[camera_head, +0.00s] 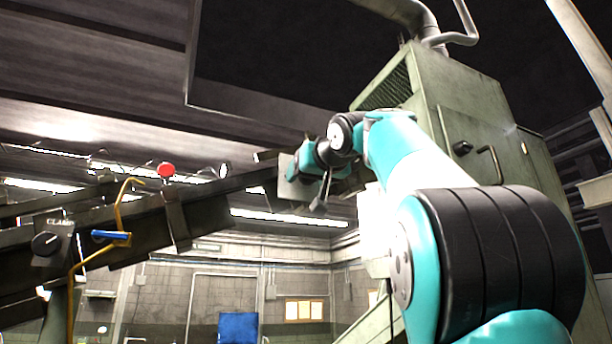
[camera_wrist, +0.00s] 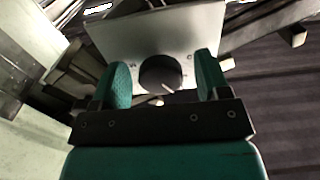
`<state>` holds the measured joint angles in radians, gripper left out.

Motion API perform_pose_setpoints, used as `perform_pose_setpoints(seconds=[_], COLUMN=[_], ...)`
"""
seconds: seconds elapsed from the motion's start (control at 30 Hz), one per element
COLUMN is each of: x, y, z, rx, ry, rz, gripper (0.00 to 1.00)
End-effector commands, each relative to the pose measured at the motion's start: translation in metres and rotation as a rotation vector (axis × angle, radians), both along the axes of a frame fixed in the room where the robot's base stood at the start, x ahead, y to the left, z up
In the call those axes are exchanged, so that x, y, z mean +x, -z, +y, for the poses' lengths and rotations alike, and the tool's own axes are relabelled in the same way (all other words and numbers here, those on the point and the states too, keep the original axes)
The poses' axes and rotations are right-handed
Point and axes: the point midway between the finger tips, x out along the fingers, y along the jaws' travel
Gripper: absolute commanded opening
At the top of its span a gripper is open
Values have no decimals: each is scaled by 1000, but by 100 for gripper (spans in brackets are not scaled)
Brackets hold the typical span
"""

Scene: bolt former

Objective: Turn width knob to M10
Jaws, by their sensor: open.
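A round black knob (camera_wrist: 160,74) sits on a pale metal plate (camera_wrist: 150,36) in the wrist view. A small light pointer mark shows at its lower right edge. Markings around the knob are too small to read, so I cannot tell its setting. My gripper (camera_wrist: 163,78) is open, with one teal finger on each side of the knob and a visible gap on both sides. In the head view my gripper (camera_head: 304,168) is small, in front of the same plate (camera_head: 289,188); the knob is hidden there.
A sloping dark rail (camera_head: 120,222) runs beside the plate. It carries a red ball-topped part (camera_head: 166,170), and another black knob (camera_head: 45,243) and a bent yellow bar with a blue grip (camera_head: 110,235) are at left. A tall green machine cabinet (camera_head: 468,110) stands at right.

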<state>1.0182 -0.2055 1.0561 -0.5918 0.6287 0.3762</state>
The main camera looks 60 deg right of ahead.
Motion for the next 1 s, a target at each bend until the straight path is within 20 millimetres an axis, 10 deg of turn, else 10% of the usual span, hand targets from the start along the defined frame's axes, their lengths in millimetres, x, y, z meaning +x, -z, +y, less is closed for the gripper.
perform_pose_setpoints(seconds=[0.07,0.3,1.0], x=[0,0,0], y=[0,0,0], z=[0,0,-1], rx=[0,1,-253], ry=[0,0,2], rz=[0,1,156], gripper=[69,20,20])
